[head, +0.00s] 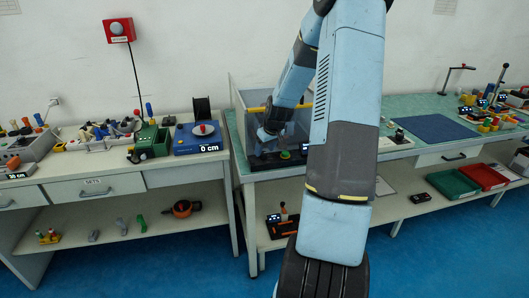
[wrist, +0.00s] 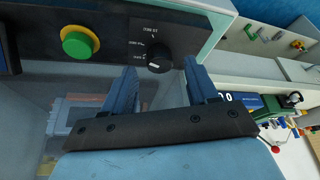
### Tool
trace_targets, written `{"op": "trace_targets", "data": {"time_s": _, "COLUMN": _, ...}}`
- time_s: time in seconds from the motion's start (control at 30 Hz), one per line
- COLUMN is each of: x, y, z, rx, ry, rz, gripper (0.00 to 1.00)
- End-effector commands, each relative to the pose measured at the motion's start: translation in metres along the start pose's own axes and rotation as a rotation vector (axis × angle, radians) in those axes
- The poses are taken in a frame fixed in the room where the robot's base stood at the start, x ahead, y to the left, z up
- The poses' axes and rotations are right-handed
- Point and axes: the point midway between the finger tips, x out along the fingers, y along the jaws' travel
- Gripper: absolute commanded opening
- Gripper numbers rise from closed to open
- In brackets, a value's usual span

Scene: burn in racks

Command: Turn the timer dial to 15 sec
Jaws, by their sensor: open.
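The timer dial (wrist: 158,60) is a round black knob with a white pointer mark on a dark front panel (wrist: 185,32). My gripper (wrist: 160,68) is open in the wrist view, with one blue finger on each side of the dial and a gap between. I cannot tell whether either finger touches it. In the head view my gripper (head: 270,132) is at the panel inside a clear-walled enclosure; the dial cannot be made out there.
A green button (wrist: 77,43) with a yellow collar sits beside the dial on the panel; it also shows in the head view (head: 285,155). The enclosure has a yellow bar (head: 257,110) along its wall. A green machine (head: 150,142) and a blue gauge (head: 198,138) stand on the left bench.

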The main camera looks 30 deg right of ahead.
Motion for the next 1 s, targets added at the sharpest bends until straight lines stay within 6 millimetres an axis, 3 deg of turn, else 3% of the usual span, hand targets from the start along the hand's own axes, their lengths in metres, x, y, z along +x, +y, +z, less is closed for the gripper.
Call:
{"op": "trace_targets", "data": {"time_s": 0.2, "x": 0.019, "y": 0.000, "z": 0.000, "rx": -0.001, "ry": -0.001, "rz": -0.001, "gripper": 0.58}}
{"op": "trace_targets", "data": {"time_s": 0.57, "x": 0.023, "y": 0.001, "z": 0.001, "rx": 0.000, "ry": -0.001, "rz": 0.000, "gripper": 0.58}}
{"op": "trace_targets", "data": {"time_s": 1.0, "x": 0.022, "y": 0.001, "z": 0.001, "rx": 0.001, "ry": 0.000, "rz": 0.000, "gripper": 0.18}}
